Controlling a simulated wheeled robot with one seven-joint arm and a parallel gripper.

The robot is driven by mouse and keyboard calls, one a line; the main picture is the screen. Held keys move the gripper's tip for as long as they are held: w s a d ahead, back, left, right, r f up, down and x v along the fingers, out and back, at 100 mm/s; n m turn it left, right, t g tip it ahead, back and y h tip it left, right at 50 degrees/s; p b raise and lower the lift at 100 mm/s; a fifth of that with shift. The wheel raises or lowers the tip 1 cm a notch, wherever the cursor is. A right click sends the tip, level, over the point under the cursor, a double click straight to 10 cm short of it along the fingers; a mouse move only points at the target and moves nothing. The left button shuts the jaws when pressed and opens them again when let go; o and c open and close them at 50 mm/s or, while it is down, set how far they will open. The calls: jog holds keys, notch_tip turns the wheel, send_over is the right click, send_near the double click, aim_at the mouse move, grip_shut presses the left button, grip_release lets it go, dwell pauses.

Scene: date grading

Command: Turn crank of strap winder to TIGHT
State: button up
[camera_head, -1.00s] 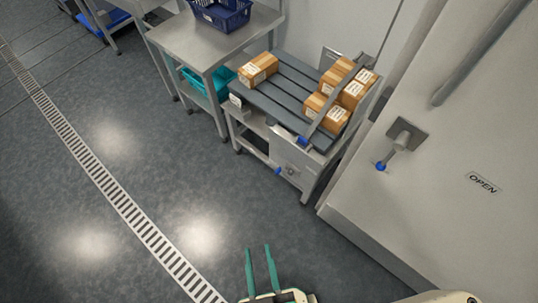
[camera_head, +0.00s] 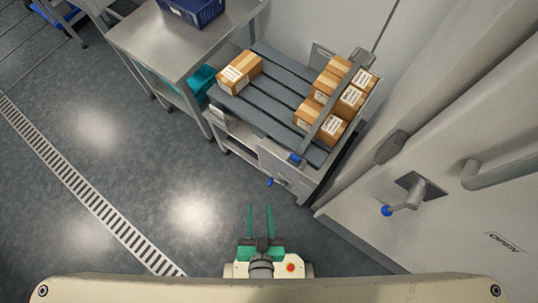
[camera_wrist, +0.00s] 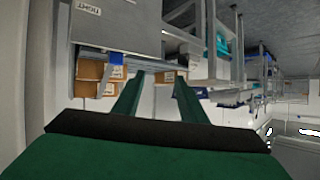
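The strap winder (camera_head: 289,174) is a grey metal panel on the front of a low slatted stand. Its small crank ends in a blue knob (camera_head: 269,182). A grey strap (camera_head: 325,117) runs over brown boxes on the stand to a blue piece (camera_head: 295,158) at the front edge. My gripper (camera_head: 260,208) has two green fingers, apart and empty, pointing at the stand from in front, short of the crank. In the wrist view the fingers (camera_wrist: 158,88) are spread. A panel there carries an upside-down "TIGHT" label (camera_wrist: 88,8); the crank knob is not clear there.
A steel table (camera_head: 185,45) with a blue crate (camera_head: 194,8) stands left of the stand. A large pale door (camera_head: 470,205) on the right has a separate blue-knobbed handle (camera_head: 400,205) and an "OPEN" label (camera_head: 505,243). Grey floor with a drain grate (camera_head: 90,195) lies clear at left.

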jog(key=w+a+f+m+g, duration=0.1)
jog(key=w+a+f+g, duration=0.1)
jog(key=f, duration=0.4)
jog(key=w+a+f+g, duration=0.1)
jog(key=f, duration=0.6)
jog(key=m+g+h, duration=0.5)
jog(key=g+h, duration=0.1)
jog(key=g, duration=0.2)
send_near(269, 183)
jog(key=x, duration=0.8)
jog(key=shift+w+d+f, duration=0.1)
jog(key=shift+w+f, duration=0.05)
jog(key=shift+f, duration=0.2)
grip_shut()
